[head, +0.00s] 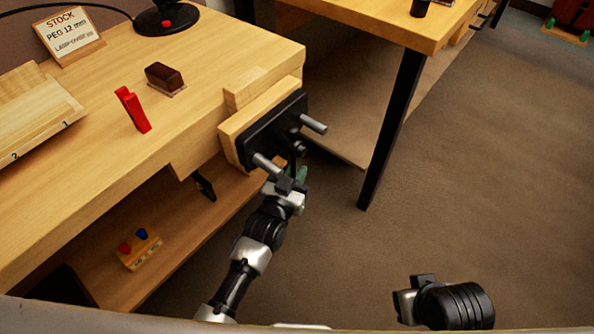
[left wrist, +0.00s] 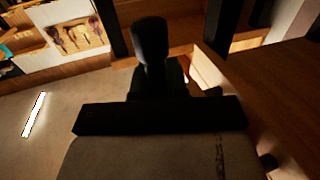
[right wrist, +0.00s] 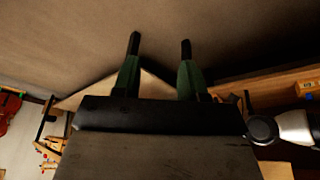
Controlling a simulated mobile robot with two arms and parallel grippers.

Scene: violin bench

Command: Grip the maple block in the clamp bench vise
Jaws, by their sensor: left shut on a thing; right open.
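The bench vise (head: 270,132) is on the end of the workbench, with a black plate, a pale wooden jaw and two grey rods sticking out. A pale block (head: 245,88), seemingly the maple block, stands up just behind the wooden jaw, against the bench end. I cannot tell whether the jaw touches it. My left gripper (head: 291,184) is at the front of the vise, shut on the dark vise handle, which also shows as a dark rounded bar in the left wrist view (left wrist: 150,42). My right gripper (right wrist: 160,46) is open and empty, low over the floor.
A lower shelf (head: 190,225) holds a small rack (head: 139,250). Another table (head: 390,25) stands behind.

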